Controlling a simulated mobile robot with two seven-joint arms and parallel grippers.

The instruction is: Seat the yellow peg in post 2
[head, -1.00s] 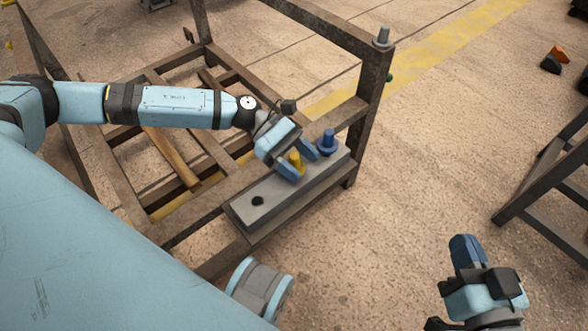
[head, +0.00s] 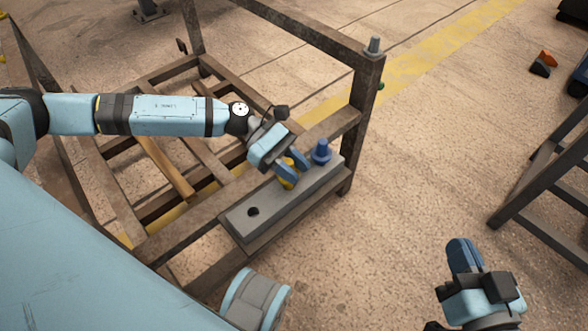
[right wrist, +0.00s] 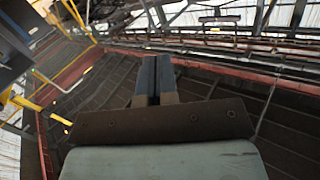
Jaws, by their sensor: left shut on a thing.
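The yellow peg (head: 287,181) stands at the middle of a grey block (head: 272,222), between a dark hole (head: 253,212) and the blue peg (head: 320,153). My left gripper (head: 296,166) is shut on the yellow peg, and its blue fingers hide the upper part. I cannot tell whether the yellow peg's base touches the block. My right gripper (head: 463,255) is away over the floor at lower right. Its fingers (right wrist: 157,80) lie together in the right wrist view, with nothing between them. No post number is readable.
The block lies along the near side of a brown metal rack (head: 365,110). Another dark rack (head: 545,180) is at right. The floor between the racks is clear.

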